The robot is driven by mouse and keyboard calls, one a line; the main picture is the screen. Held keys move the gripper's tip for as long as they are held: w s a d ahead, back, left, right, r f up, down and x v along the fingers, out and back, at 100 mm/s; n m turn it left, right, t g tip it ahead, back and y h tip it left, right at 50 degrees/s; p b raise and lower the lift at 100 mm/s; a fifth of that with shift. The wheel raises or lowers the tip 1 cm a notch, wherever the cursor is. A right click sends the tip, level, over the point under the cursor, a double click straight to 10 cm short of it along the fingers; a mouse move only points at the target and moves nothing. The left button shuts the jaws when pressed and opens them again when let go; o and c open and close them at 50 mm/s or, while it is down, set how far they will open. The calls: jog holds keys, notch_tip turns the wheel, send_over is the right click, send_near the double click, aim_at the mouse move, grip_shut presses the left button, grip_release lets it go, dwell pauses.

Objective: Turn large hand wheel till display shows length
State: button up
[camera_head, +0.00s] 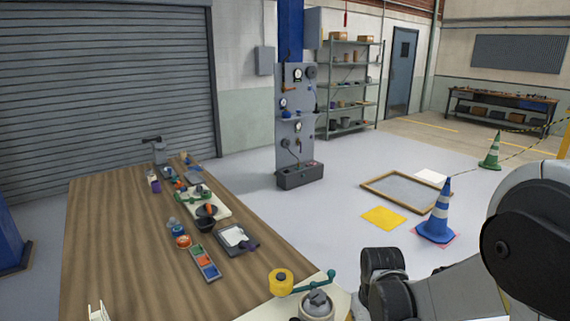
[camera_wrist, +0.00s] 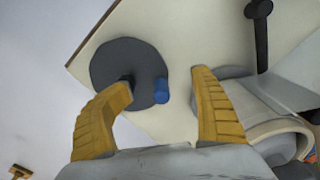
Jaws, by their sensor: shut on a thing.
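A dark grey disc, which looks like the large hand wheel (camera_wrist: 112,62), shows in the wrist view against a pale board (camera_wrist: 200,35). It has a black hub and a blue knob (camera_wrist: 160,92) near its rim. My gripper (camera_wrist: 163,80) has two yellow fingers on either side of the knob, with the left finger over the disc near the hub. The fingers look apart, and their exact contact with the wheel is hard to see. In the head view my arm comes in at the lower right and the gripper is not clearly seen. I cannot make out a length display.
The wooden table (camera_head: 150,250) carries a yellow roll (camera_head: 281,281) with a green lever (camera_head: 316,282) at its near end. Several small items and a dark tablet-like tray (camera_head: 236,239) lie farther back. A striped cone (camera_head: 437,212) stands on the floor to the right.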

jog(key=shift+s+f, duration=0.1)
jog(key=shift+s, duration=0.6)
jog(key=c, duration=0.8)
jog(key=shift+s, duration=0.35)
jog(key=shift+c, duration=0.5)
jog(key=shift+s, duration=0.7)
grip_shut()
jog(key=shift+s, duration=0.1)
